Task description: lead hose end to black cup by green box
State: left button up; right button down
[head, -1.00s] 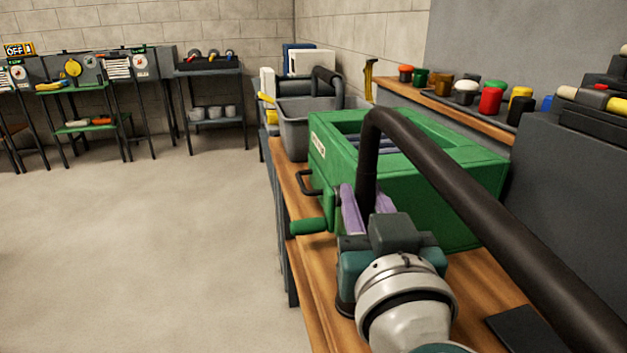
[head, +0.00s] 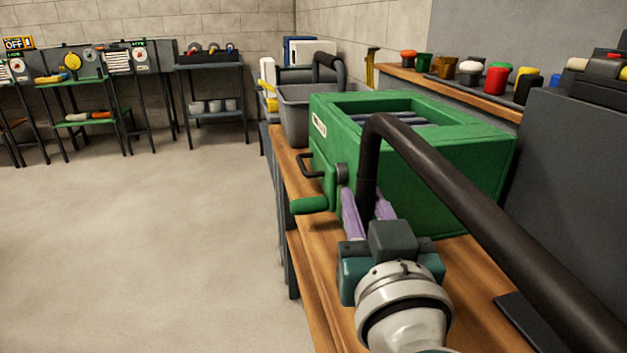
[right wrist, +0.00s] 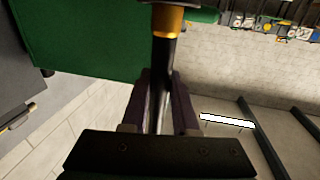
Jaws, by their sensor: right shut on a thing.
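A thick black hose (head: 470,195) rises from the lower right, bends, and drops to my right gripper (head: 368,208). The gripper's purple fingers are shut on the hose near its end, in front of the green box (head: 420,185). In the right wrist view the hose (right wrist: 164,75) runs between the fingers (right wrist: 160,95) and has an orange-brass band (right wrist: 167,20). The green box (right wrist: 95,35) shows there at upper left. The hose's lower tip is hidden behind the gripper in the head view. I cannot make out a black cup by the box. My left gripper is not in view.
The green box stands on a wooden bench (head: 310,270) and has a green side handle (head: 308,205). A grey bin (head: 292,120) stands behind it. A shelf (head: 450,88) with several coloured pots runs along the right wall. The floor at left is clear.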

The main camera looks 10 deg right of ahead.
jog(key=shift+f, duration=0.2)
jog(key=c, duration=0.6)
grip_release()
jog(key=shift+s, duration=0.1)
